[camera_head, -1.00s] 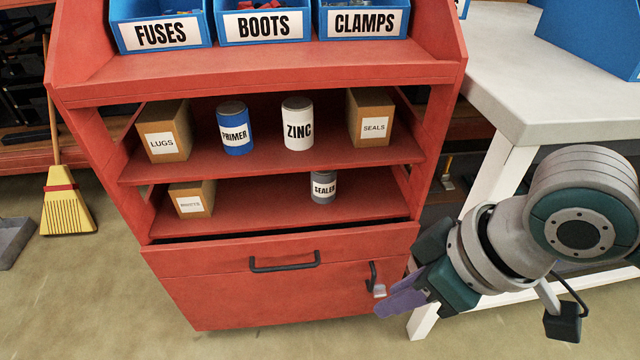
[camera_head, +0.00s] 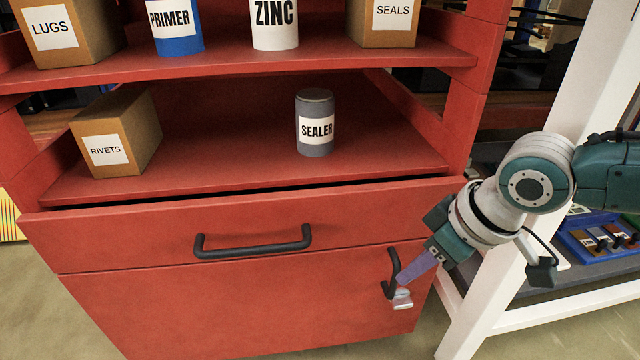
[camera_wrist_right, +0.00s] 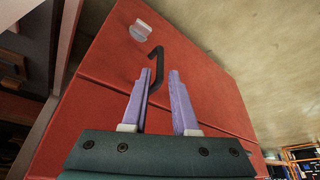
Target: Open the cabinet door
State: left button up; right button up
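The red cabinet door (camera_head: 240,310) is the lower front panel of the cabinet and looks shut. Its black upright handle (camera_head: 391,272) is near the door's right edge, and it also shows in the right wrist view (camera_wrist_right: 154,65). A small silver piece (camera_head: 402,299) sits just below the handle. My right gripper (camera_head: 408,278) is at the handle, its purple fingers pointing at it. In the right wrist view the fingers (camera_wrist_right: 160,72) are apart, and the handle's end is by the left fingertip; contact cannot be told. My left gripper is not in view.
A drawer with a black handle (camera_head: 252,243) is above the door. Shelves above hold a rivets box (camera_head: 117,132), a sealer can (camera_head: 315,122) and other goods. A white table leg (camera_head: 560,125) stands close to the right arm. Floor is clear in front.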

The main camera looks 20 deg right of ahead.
aim_at(392, 294)
jog(key=b+x, duration=0.5)
jog(key=x, duration=0.2)
jog(key=shift+w, duration=0.1)
grip_shut()
dwell(1.2)
